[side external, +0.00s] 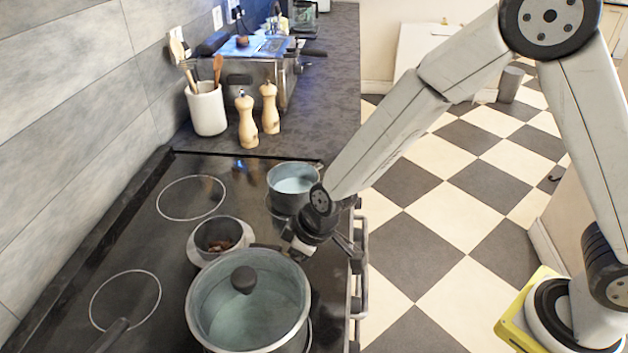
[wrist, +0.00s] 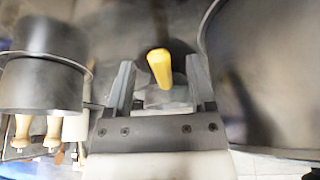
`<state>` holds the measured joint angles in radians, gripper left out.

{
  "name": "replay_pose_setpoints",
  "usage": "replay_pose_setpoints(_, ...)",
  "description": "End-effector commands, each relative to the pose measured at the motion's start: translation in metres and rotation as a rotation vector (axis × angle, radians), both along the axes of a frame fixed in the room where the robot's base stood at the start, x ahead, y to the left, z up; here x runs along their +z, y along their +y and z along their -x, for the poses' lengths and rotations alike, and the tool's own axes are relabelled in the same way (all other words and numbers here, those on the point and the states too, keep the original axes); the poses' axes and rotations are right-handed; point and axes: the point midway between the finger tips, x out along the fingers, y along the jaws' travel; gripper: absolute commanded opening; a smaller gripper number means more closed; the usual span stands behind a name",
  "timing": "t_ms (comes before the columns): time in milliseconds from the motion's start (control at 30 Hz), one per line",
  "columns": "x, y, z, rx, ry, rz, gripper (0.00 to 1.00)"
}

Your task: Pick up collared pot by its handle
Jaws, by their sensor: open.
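The collared pot (side external: 199,250), a small grey pot with a wide rim and brown bits inside, stands on the black hob behind the large pot. My gripper (side external: 287,247) is low over the hob, to the right of this pot, between the large pot and a small blue-grey pot. In the wrist view my gripper (wrist: 161,76) is open, with a yellow handle (wrist: 159,66) showing between its two fingers. No contact with the handle is visible. The pot's body is blurred there, and in the side view my gripper hides the handle's end.
The large lidded pot (side external: 203,313) stands close in front and shows at right in the wrist view (wrist: 262,85). The small blue-grey pot (side external: 292,187) is behind my gripper. Two wooden mills (side external: 247,122), a utensil jar (side external: 206,110) and a toaster stand farther back.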

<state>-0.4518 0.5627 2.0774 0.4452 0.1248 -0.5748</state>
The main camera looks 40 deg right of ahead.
Motion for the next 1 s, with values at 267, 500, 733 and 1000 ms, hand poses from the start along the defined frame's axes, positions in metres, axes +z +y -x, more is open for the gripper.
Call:
replay_pose_setpoints(267, 0.000, 0.000, 0.000, 0.000, 0.000, 0.000, 0.00)
replay_pose_setpoints(500, 0.001, 0.000, -0.001, 0.000, -0.003, -0.001, 0.00)
replay_pose_setpoints(733, 0.003, 0.000, -0.001, 0.000, -0.003, -0.002, 0.00)
replay_pose_setpoints(1000, 0.018, 0.001, -0.001, 0.000, -0.005, -0.005, 0.00)
